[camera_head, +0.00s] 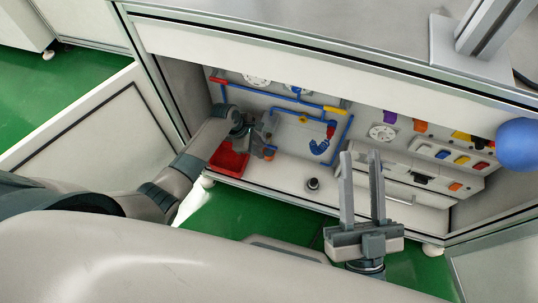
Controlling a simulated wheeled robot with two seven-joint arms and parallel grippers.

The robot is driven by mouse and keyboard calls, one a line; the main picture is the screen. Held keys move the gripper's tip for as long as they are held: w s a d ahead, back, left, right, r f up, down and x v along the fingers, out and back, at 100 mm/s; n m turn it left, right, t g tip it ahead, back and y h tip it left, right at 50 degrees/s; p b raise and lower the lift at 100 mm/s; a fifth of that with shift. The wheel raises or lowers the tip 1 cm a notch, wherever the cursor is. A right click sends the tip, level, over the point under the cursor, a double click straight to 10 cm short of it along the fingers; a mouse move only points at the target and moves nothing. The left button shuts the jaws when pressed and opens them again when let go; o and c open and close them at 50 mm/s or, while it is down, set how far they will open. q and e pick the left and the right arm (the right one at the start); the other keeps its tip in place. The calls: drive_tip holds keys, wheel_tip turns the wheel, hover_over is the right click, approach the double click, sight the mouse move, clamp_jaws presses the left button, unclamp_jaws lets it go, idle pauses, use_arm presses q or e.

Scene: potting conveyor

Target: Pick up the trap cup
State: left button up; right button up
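A small dark, round, cup-like piece (313,184) stands on the pale floor of the open cabinet; it may be the trap cup, but it is too small to be sure. My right gripper (362,160) is open and empty, its two fingers pointing up the picture, to the right of that piece and apart from it. My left gripper (262,138) is inside the cabinet at the left, in front of the blue piping and above a red tray. Its fingers are small and partly hidden, so I cannot tell whether they hold anything.
A red tray (229,160) sits at the cabinet's left. Blue pipes (285,96) with red and yellow parts run along the back panel, with a blue bend (319,147). Coloured parts (461,160) line a ledge at right. A blue ball (520,144) is at the right edge.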

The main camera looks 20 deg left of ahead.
use_arm(q)
drive_tip(key=shift+f, duration=0.15)
use_arm(e)
drive_tip(key=shift+s+r, duration=0.2)
drive_tip(key=shift+r, duration=0.05)
use_arm(q)
drive_tip(key=shift+d+f, duration=0.1)
